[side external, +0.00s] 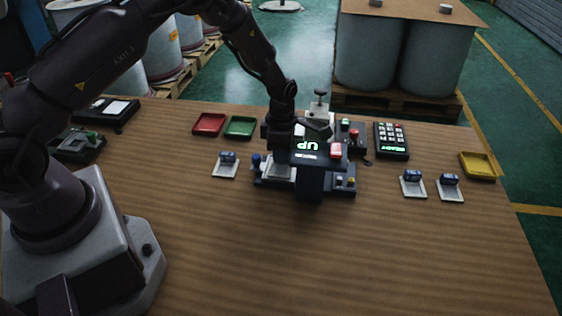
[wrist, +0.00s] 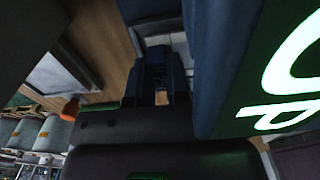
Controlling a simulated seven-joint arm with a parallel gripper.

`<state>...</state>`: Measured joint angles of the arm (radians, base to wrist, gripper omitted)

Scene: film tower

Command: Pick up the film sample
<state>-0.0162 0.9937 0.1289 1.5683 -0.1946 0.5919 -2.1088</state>
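Film samples look like pale square plates with a dark blue block on top. One (side external: 226,166) lies left of the dark test machine (side external: 313,180), and two more, the middle right one (side external: 412,184) and the far right one (side external: 449,188), lie at the right. Another pale plate (side external: 280,171) shows at the machine's left part, directly under my gripper (side external: 281,152). My gripper points down there, close beside the machine's head with the glowing "UP" sign. In the wrist view, dark blue shapes (wrist: 160,78) stand before a pale surface; finger opening and any grip are too dark to tell.
The machine's head (wrist: 225,70) fills the wrist view's right side, very close. A red tray (side external: 209,124), a green tray (side external: 240,127) and a keypad (side external: 392,141) stand behind; a yellow tray (side external: 478,165) is at right. The table's front (side external: 360,260) is clear.

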